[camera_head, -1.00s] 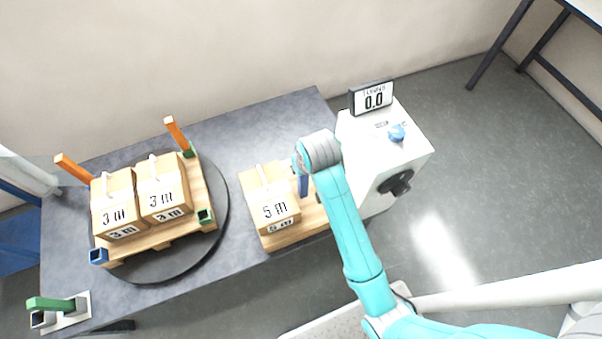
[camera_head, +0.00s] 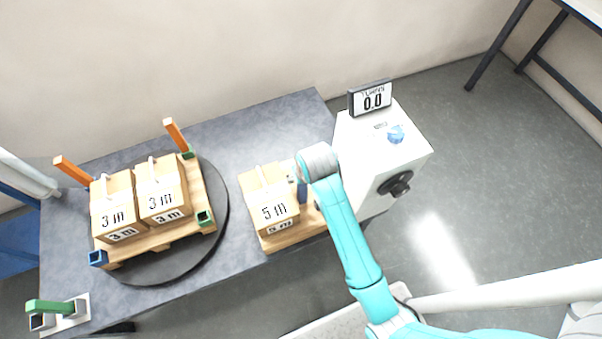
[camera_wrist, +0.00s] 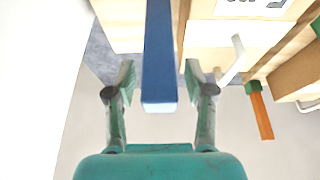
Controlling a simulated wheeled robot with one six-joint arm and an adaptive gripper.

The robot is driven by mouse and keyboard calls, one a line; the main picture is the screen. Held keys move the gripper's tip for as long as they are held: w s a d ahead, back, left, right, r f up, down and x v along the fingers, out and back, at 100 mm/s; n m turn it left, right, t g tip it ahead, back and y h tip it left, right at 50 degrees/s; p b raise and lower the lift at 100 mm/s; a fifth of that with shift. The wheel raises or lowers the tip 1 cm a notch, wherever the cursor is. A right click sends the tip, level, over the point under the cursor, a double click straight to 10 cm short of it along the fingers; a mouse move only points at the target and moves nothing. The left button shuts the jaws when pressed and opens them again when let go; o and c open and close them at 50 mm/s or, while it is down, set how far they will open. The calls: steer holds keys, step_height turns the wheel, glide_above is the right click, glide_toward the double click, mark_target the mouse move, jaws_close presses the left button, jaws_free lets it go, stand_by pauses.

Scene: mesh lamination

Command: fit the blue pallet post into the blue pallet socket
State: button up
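The blue pallet post (camera_head: 303,193) stands upright beside the 5 m box on the right of the table; the wrist head hides its top. In the wrist view the blue post (camera_wrist: 158,55) runs between the fingers of my gripper (camera_wrist: 160,82). The fingers are open, with a visible gap on each side of the post. The blue pallet socket (camera_head: 98,257) is an empty square cup at the near left corner of the pallet (camera_head: 150,243) on the round turntable, far to the left of my gripper.
Two 3 m boxes (camera_head: 160,192) sit on the pallet, with orange posts (camera_head: 176,133) at its back corners and a green socket (camera_head: 205,217) at the near right. A green post (camera_head: 50,305) lies at the table's near left. A white console (camera_head: 380,150) stands close right.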

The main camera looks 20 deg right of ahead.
steer(key=v, duration=1.2)
steer(key=shift+r, duration=0.2)
steer(key=s+d+f+t, duration=0.1)
steer(key=s+f+t, duration=0.55)
steer(key=s, duration=0.85)
steer(key=s+r, duration=0.2)
steer(key=s, duration=0.6)
steer(key=shift+t, duration=0.45)
steer(key=shift+o, duration=0.5)
steer(key=s+r+t, duration=0.2)
steer(key=s+r, duration=0.6)
steer(key=s, duration=0.1)
steer(key=shift+d+r+t, duration=0.2)
steer(key=shift+r+t, duration=0.05)
steer(key=shift+t, duration=0.15)
steer(key=shift+w, duration=0.1)
